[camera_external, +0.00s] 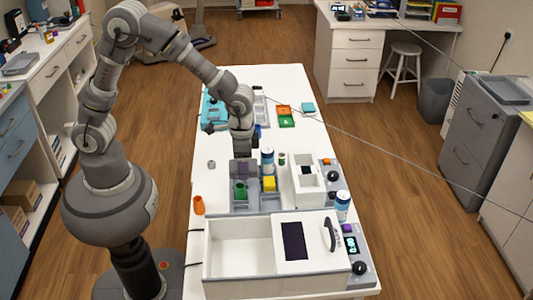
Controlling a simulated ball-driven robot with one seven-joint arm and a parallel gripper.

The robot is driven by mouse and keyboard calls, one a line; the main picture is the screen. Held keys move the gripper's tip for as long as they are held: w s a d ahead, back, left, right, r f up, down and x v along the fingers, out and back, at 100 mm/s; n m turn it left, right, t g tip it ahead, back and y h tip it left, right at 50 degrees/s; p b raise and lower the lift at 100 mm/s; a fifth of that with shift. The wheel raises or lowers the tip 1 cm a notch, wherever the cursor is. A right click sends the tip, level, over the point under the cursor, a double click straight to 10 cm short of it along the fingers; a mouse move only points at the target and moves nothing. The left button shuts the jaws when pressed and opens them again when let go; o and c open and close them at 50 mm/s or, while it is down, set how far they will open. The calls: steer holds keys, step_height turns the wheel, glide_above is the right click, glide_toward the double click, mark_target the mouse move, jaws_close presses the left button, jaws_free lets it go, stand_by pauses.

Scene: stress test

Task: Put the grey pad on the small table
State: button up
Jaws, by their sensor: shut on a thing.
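My gripper (242,153) points down over the back part of a grey compartment tray (245,200) on the long white table (275,78). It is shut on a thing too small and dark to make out. A purple piece (243,168) shows just below the fingers; I cannot tell whether it touches them. I cannot pick out a separate grey pad, nor tell which surface is the small table.
A white box (307,192) is to the right. A large white device (238,275) fills the front. The back right of the table is mostly clear.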

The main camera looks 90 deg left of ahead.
step_height(320, 180, up, 5)
steer(key=shift+w+a+r, duration=0.1)
steer(key=shift+r, duration=0.05)
steer(key=w+a+n, duration=0.5)
steer(key=w+a, duration=0.3)
steer(key=n, duration=1.3)
glide_above(277, 139)
step_height(277, 139, down, 13)
steer(key=shift+t, duration=0.3)
steer(key=shift+f+b, duration=1.6)
steer(key=shift+f, duration=3.65)
